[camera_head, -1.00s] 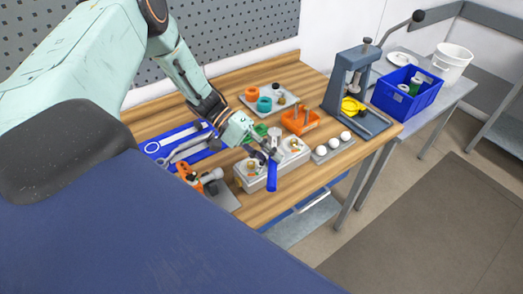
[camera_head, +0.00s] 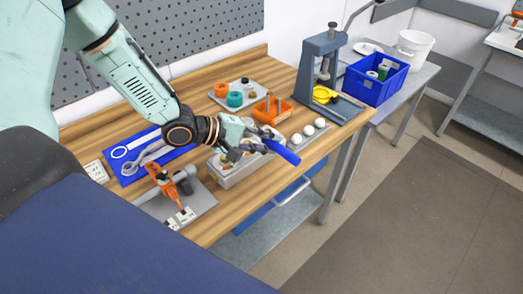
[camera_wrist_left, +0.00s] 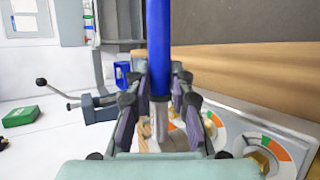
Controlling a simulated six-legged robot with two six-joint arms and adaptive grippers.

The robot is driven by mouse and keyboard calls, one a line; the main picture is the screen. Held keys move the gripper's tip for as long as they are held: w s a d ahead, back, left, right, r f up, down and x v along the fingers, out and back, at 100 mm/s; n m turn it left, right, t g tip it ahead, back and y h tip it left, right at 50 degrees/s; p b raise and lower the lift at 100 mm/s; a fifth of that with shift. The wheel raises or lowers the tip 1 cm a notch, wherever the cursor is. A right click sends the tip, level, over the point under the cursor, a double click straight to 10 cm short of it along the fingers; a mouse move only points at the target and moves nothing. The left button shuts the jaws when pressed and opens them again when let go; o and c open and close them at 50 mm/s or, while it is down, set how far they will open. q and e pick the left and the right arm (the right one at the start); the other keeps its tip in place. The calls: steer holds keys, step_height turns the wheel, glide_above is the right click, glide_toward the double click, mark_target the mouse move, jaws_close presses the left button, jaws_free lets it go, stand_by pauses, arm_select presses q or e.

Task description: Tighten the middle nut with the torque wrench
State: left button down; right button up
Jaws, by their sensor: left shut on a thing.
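My left gripper (camera_head: 250,148) is shut on the torque wrench, whose blue handle (camera_head: 284,153) points toward the lower right in the head view. In the left wrist view, the blue handle (camera_wrist_left: 159,45) and metal shaft stand between the fingers (camera_wrist_left: 158,100). The grey block (camera_head: 233,178) lies under the gripper. In the wrist view, its top shows orange-green dial marks, with a brass nut (camera_wrist_left: 262,158) at the right one. The middle nut and the wrench head are hidden, so I cannot tell if they are engaged. My right gripper is out of view.
An orange bin (camera_head: 284,116) and a tray of rings (camera_head: 215,100) stand behind the block. White balls (camera_head: 308,131) sit to its right, near a press (camera_head: 309,75). A blue mat (camera_head: 129,179) with wrenches and an orange tool (camera_head: 163,182) are at left.

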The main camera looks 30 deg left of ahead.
arm_select(q)
steer(key=shift+w+d+f+n+t+y+b, duration=0.1)
steer(key=shift+w+f+n+t+y+b, duration=0.1)
steer(key=shift+w+n+y+b, duration=0.25)
steer(key=shift+w+d+f+n+t+y+b, duration=0.1)
steer(key=shift+w+n+t+y+b, duration=0.15)
steer(key=shift+w+n+b, duration=0.3)
steer(key=w+f+n+t+y+b, duration=0.1)
steer(key=f+n+y+b, duration=0.1)
steer(key=b, duration=0.2)
steer(key=shift+w+d+t+b, duration=0.1)
steer(key=shift+w+t+b, duration=0.15)
steer(key=shift+b, duration=0.15)
steer(key=shift+d, duration=0.1)
steer(key=shift+s, duration=0.1)
stand_by(0.7)
steer(key=shift+f+b, duration=0.9)
steer(key=shift+f, duration=0.25)
stand_by(1.1)
steer(key=shift+s, duration=0.1)
stand_by(0.4)
